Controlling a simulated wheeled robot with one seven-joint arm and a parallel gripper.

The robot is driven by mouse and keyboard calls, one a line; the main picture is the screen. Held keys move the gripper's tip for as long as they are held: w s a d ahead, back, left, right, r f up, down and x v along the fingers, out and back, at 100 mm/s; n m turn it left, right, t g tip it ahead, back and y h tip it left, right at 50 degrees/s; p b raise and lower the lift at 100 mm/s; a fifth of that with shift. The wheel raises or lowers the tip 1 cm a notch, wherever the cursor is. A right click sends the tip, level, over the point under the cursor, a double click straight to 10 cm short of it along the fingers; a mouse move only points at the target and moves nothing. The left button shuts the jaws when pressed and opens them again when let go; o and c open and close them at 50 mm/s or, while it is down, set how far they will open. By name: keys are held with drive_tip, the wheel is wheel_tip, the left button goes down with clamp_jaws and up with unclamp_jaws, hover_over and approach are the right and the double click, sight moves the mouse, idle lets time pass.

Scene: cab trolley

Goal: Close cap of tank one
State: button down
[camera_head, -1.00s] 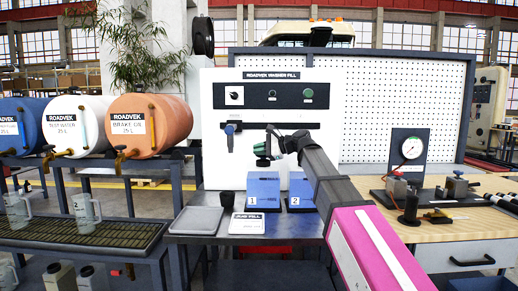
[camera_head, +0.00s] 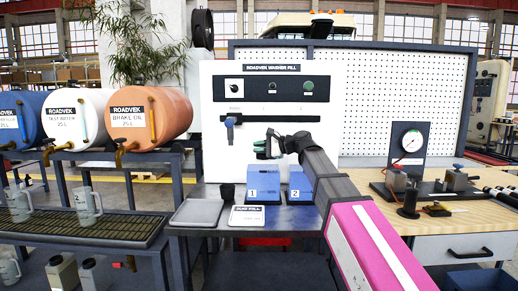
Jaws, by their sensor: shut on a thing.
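Tank one is the blue box (camera_head: 263,184) labelled 1, upright on the dark bench in front of the white washer-fill panel. My gripper (camera_head: 264,150) is just above the top of tank one. It is shut on a small dark and greenish part, which looks like the cap of tank one. The part is too small to make out clearly, and I cannot tell whether it touches the tank or how it is tilted. Tank two, a blue box (camera_head: 300,187) labelled 2, stands to the right, partly hidden by my arm.
A black cup-like thing (camera_head: 227,192) stands left of tank one. A grey tray (camera_head: 197,213) and a white label card (camera_head: 247,215) lie in front. The washer-fill panel (camera_head: 220,160) stands close behind. A gauge stand (camera_head: 408,143) is on the wooden bench to the right.

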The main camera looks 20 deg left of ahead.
drive_tip(key=c, duration=1.3)
unclamp_jaws()
drive_tip(key=shift+s+f, duration=0.1)
drive_tip(key=shift+f, duration=0.15)
drive_tip(key=shift+r, duration=0.1)
drive_tip(key=shift+d, duration=0.15)
drive_tip(key=d, duration=0.3)
drive_tip(key=d+r, duration=0.1)
drive_tip(key=d, duration=0.3)
drive_tip(key=s+d+r, duration=0.1)
drive_tip(key=d, duration=0.2)
drive_tip(key=shift+d, duration=0.15)
drive_tip(key=shift+c, duration=0.2)
